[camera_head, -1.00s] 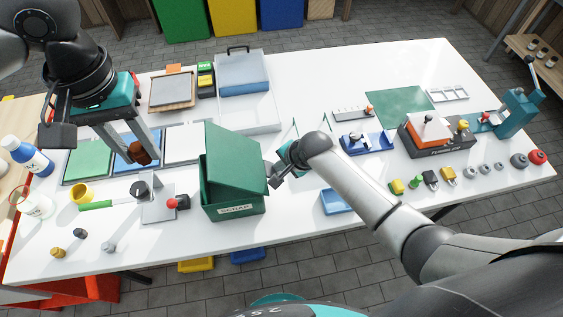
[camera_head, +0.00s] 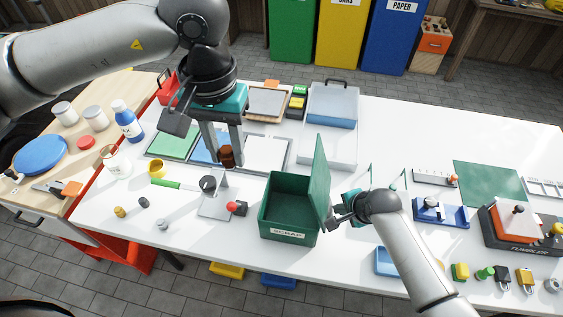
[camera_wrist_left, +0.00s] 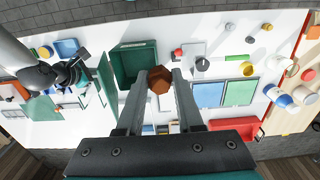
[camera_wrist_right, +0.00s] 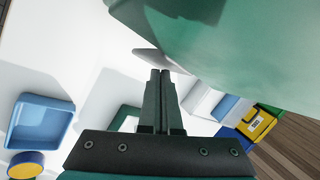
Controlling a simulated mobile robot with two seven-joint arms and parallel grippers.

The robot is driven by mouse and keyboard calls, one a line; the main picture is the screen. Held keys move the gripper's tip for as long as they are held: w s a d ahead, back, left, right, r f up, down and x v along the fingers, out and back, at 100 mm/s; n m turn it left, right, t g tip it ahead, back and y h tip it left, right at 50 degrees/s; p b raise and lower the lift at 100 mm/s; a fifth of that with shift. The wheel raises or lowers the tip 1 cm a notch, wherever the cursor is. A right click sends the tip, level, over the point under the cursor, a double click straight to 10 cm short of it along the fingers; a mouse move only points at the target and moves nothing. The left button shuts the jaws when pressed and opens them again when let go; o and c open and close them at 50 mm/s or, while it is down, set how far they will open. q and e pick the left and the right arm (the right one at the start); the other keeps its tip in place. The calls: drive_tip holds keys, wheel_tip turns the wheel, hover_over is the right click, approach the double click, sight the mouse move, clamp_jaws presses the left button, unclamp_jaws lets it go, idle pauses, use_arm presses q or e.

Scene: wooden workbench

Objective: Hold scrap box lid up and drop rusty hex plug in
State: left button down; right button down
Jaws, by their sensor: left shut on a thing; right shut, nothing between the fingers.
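The green scrap box (camera_head: 289,231) stands on the white bench with its front label facing me. Its lid (camera_head: 320,180) is raised to near upright on the right side, and the box's inside is open to view. My right gripper (camera_head: 333,215) is shut and empty beside the lid's outer face; in the right wrist view the lid (camera_wrist_right: 230,40) fills the top, close to the shut fingertips (camera_wrist_right: 160,75). My left gripper (camera_head: 226,155) is shut on the rusty brown hex plug (camera_head: 226,160), above the bench to the left of and behind the box. The plug also shows in the left wrist view (camera_wrist_left: 159,80).
A metal stand with a red knob (camera_head: 233,207) is just left of the box. Green, blue and white trays (camera_head: 262,153) lie behind. A blue bin (camera_head: 386,262) sits right of the box. Bench space in front of the stand is mostly clear.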

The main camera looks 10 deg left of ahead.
use_arm(q)
drive_tip(key=w+d+f, duration=0.2)
drive_tip(key=w+f, duration=0.1)
drive_tip(key=f, duration=0.5)
drive_tip(key=w+d+f, duration=0.2)
drive_tip(key=w+f, duration=0.2)
drive_tip(key=f, duration=0.4)
drive_tip(key=w+d+f, duration=0.2)
drive_tip(key=w+f, duration=0.1)
drive_tip(key=f, duration=0.5)
drive_tip(key=shift+w+d+f, duration=0.3)
drive_tip(key=shift+w+f, duration=0.1)
drive_tip(key=shift+c, duration=2.3)
unclamp_jaws()
wheel_tip(320, 180, up, 12)
